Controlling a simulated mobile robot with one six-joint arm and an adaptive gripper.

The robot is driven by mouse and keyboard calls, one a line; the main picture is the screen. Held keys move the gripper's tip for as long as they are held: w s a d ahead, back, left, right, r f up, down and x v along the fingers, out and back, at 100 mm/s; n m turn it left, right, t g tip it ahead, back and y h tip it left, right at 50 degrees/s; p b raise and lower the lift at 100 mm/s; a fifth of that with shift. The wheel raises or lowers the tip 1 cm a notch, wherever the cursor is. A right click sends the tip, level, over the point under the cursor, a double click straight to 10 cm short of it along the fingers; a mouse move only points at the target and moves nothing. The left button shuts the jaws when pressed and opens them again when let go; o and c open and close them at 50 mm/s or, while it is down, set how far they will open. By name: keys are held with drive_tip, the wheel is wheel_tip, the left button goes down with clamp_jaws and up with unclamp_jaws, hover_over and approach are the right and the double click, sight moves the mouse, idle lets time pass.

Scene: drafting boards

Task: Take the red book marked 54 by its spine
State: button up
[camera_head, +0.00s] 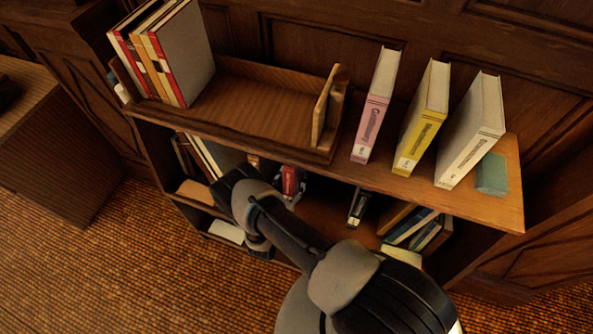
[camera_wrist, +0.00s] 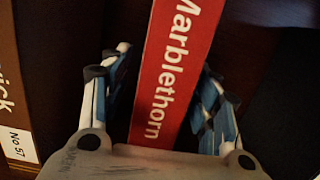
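A red book (camera_wrist: 175,75) with white lettering "Marblethorn" on its spine stands between the fingers of my gripper (camera_wrist: 165,62) in the wrist view. Dark gaps show between the spine and both fingers, so my gripper looks open around the book. The book's number is not visible. In the head view the red book (camera_head: 290,179) shows small on the shelf below the top, with my gripper (camera_head: 291,190) at it. My arm hides part of that shelf.
A brown book (camera_wrist: 12,85) labelled No 57 stands left of my gripper. Pink (camera_head: 372,118), yellow (camera_head: 421,120) and white (camera_head: 470,135) books stand on the shelf top, beside a wooden rack (camera_head: 250,95). Leaning books (camera_head: 410,228) are lower right.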

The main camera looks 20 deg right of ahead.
clamp_jaws()
idle(0.5)
idle(0.3)
idle(0.3)
